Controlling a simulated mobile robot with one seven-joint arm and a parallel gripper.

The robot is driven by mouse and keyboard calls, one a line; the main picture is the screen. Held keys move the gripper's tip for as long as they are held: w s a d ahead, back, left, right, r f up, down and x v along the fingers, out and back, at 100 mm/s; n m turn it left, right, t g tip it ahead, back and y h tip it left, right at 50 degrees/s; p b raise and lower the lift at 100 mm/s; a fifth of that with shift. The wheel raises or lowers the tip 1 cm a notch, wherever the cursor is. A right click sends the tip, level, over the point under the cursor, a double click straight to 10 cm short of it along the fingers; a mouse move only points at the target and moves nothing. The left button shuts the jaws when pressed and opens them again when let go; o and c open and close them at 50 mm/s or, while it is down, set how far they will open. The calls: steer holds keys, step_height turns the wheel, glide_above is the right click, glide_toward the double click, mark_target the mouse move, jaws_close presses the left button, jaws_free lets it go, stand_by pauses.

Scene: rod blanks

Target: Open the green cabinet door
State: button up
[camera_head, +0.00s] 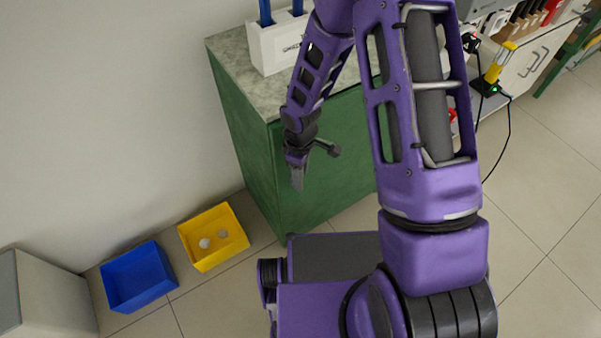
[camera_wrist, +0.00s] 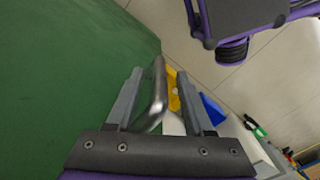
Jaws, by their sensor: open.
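The green cabinet (camera_head: 247,150) has a pale speckled top. Its green door (camera_head: 340,165) faces my base and looks shut. The door also fills the left of the wrist view (camera_wrist: 65,70). My gripper (camera_head: 297,184) is in front of the door, pointing down. In the wrist view my gripper (camera_wrist: 160,73) is open, with a curved metal handle (camera_wrist: 157,95) lying between its two fingers. A gap shows on the left of the handle; I cannot tell whether the right finger touches it. The handle is not clear in the head view.
A white holder (camera_head: 275,46) with blue rods stands on the cabinet top. A yellow bin (camera_head: 202,262) with small pale pieces and a blue bin (camera_head: 138,277) are on the floor at left. Open tiled floor (camera_head: 545,220) lies to the right.

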jaws_close()
stand_by(1.4)
